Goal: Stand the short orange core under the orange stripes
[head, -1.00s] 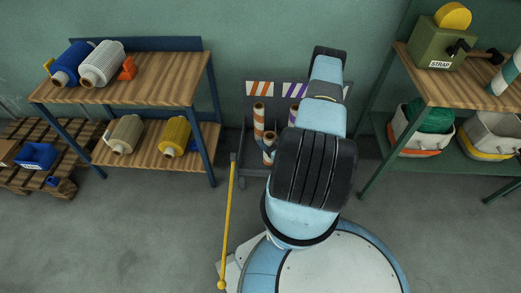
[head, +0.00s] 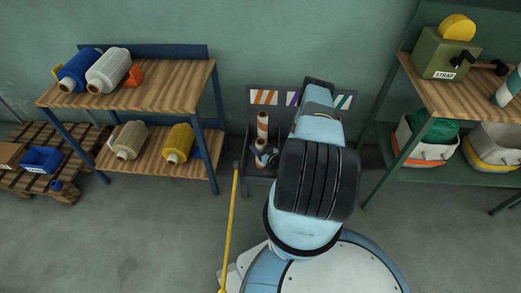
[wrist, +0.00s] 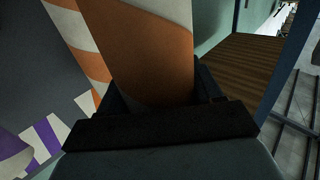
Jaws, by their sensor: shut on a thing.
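My gripper (head: 267,157) is low at the front of the dark rack, partly hidden by my arm. In the wrist view my gripper (wrist: 158,103) is shut around an orange and white core (wrist: 150,45). Another orange and white striped core (wrist: 86,50) is just left of and behind it there. In the head view an orange and white core (head: 262,122) stands upright under the orange stripes label (head: 264,97). The held core's ends are not clearly visible, so I cannot tell whether it touches the rack floor.
Purple stripes (head: 292,98) and green stripes (head: 343,101) mark the rack's other places, mostly behind my arm. A yellow pole (head: 231,220) stands at the rack's left front. A wooden shelf (head: 150,90) with rolls is left; a green shelf (head: 470,105) is right.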

